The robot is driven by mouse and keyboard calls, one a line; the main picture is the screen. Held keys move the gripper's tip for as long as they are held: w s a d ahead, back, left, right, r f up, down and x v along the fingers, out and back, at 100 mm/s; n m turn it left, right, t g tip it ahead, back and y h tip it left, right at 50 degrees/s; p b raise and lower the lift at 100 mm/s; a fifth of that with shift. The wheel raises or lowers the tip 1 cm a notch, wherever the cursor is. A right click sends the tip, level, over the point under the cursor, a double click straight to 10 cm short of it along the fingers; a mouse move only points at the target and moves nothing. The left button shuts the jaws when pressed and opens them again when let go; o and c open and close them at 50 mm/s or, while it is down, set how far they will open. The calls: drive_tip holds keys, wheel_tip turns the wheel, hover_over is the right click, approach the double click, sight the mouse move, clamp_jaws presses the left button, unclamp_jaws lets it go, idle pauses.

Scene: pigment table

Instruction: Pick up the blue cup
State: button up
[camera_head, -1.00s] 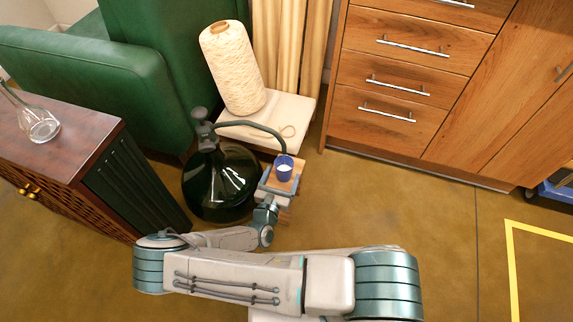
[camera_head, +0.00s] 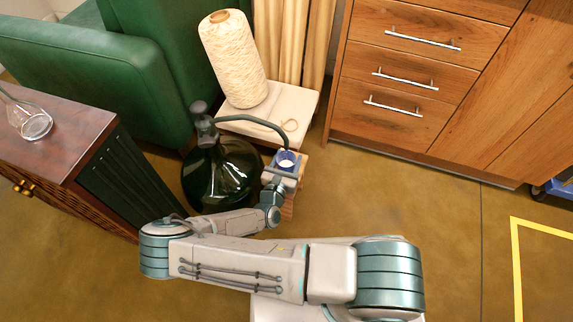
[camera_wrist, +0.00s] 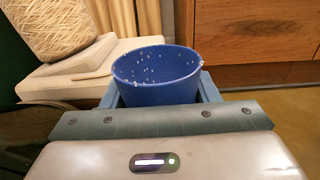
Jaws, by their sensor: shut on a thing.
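The blue cup (camera_head: 287,161) has a light inside and stands upright above a small wooden stool (camera_head: 290,203). In the wrist view the blue cup (camera_wrist: 157,80) is large, with pale specks inside its rim, and sits between my fingers. My gripper (camera_head: 282,172) is shut on it. The wrist view shows my gripper (camera_wrist: 160,100) around the cup's lower part, with the cup's base hidden. I cannot tell whether the cup touches the stool.
A dark glass jug (camera_head: 222,176) with a curved hose stands close to the left. A cream yarn cone (camera_head: 233,60) stands on a pale block (camera_head: 270,112) behind. Wooden drawers (camera_head: 400,90) are at the right. A dark cabinet (camera_head: 60,150) bears a clear flask (camera_head: 32,125).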

sight(288, 154)
drive_tip(key=shift+r, duration=0.2)
drive_tip(key=shift+s+r+p, duration=0.1)
drive_tip(key=shift+r+p, duration=1.3)
drive_tip(key=shift+r, duration=0.35)
drive_tip(key=p+v, duration=0.3)
drive_tip(key=v, duration=1.4)
drive_tip(key=shift+s+a+f+p, duration=0.2)
drive_tip(key=shift+s+f+p, duration=0.05)
drive_tip(key=shift+s+p, duration=0.1)
drive_tip(key=shift+w+r, duration=0.1)
